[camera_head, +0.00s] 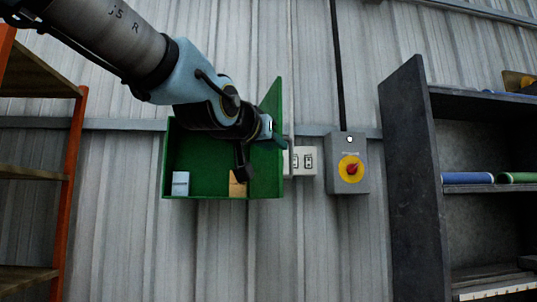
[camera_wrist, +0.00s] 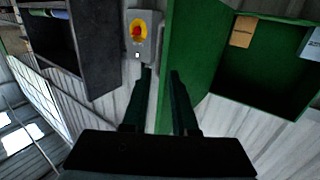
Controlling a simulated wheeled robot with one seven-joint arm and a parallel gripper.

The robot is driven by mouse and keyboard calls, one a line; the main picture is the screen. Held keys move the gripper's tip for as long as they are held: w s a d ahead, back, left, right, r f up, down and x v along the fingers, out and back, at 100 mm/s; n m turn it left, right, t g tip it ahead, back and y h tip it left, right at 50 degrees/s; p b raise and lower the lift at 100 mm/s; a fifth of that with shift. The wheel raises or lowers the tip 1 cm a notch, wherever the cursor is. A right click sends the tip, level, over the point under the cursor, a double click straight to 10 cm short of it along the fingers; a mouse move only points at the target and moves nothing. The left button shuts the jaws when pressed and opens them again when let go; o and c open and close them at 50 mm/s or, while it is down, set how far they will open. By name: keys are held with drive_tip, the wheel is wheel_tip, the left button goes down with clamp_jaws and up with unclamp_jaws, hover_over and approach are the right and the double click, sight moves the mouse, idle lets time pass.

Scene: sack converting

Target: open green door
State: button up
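The green cabinet (camera_head: 205,160) is mounted on the corrugated wall, and its interior shows. Its green door (camera_head: 268,180) stands swung open on the right side. In the wrist view the door (camera_wrist: 205,45) runs up the middle and the cabinet interior (camera_wrist: 270,75) is at the right. My gripper (camera_head: 279,142) is at the door, partly hidden by my wrist. In the wrist view my gripper (camera_wrist: 162,72) has its fingers apart, with the door's edge showing between them. Whether they touch the door I cannot tell.
Inside the cabinet are a white-blue box (camera_head: 180,183) and a tan card (camera_head: 237,187). White switches (camera_head: 304,160) and a grey box with a red-yellow knob (camera_head: 350,170) are to the right. A dark shelf (camera_head: 415,180) stands right, an orange rack (camera_head: 70,180) left.

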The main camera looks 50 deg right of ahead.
drive_tip(key=shift+s+a+b, duration=0.7)
drive_tip(key=shift+s+a, duration=0.35)
drive_tip(key=shift+s, duration=0.05)
drive_tip(key=shift+r, duration=0.1)
